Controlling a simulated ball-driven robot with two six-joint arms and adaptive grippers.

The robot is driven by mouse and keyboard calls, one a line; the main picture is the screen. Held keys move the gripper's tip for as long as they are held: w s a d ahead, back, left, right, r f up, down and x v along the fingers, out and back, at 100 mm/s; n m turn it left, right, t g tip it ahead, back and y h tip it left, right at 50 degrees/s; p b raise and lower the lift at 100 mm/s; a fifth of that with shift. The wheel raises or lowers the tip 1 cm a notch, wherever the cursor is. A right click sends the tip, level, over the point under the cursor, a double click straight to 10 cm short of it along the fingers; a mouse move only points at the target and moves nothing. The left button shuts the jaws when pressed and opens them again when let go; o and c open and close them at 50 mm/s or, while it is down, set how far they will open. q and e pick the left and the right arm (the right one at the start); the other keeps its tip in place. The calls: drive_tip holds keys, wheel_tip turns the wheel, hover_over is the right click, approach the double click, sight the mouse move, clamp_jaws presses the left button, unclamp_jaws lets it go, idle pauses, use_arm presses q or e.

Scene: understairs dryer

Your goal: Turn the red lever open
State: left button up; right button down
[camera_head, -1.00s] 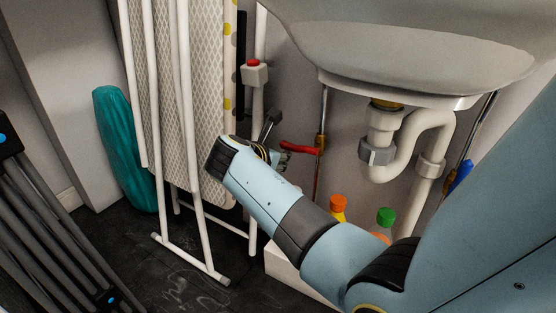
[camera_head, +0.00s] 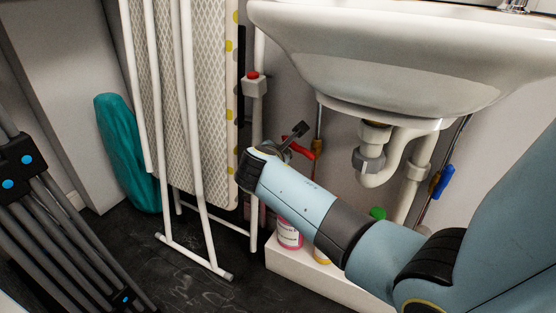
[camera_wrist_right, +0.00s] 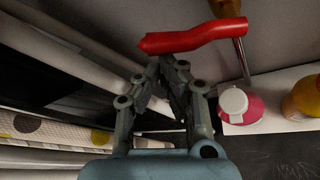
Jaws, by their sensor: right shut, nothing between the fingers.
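The red lever (camera_head: 303,149) is on a thin pipe under the sink, partly hidden behind my right gripper in the head view. In the right wrist view the red lever (camera_wrist_right: 195,37) runs nearly level across the top, its free end on the left and its pipe on the right. My right gripper (camera_wrist_right: 167,62) is shut and empty, its tips just below the lever's left part in that view. I cannot tell whether they touch. In the head view the right gripper (camera_head: 280,149) is mostly hidden by its own wrist. My left gripper is not in view.
The white sink (camera_head: 390,60) hangs above, with its drain trap (camera_head: 372,170) and a blue lever (camera_head: 443,181) to the right. Bottles, one pink (camera_head: 289,234), stand on a white ledge (camera_head: 310,272) below. An ironing board (camera_head: 212,100) and white rack legs (camera_head: 192,150) stand left.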

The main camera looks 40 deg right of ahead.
use_arm(q)
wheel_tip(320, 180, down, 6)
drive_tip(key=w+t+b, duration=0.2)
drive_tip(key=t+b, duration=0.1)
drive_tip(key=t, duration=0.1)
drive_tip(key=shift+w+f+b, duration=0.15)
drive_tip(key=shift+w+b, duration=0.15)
drive_tip(key=shift+b, duration=0.05)
use_arm(e)
drive_tip(key=s+d+r+m+t, duration=0.1)
drive_tip(key=s+r+m+t, duration=0.3)
drive_tip(key=r+m, duration=0.1)
drive_tip(key=shift+d+m+t+h, duration=0.3)
drive_tip(key=shift+d+m, duration=0.1)
drive_tip(key=shift+s, duration=0.2)
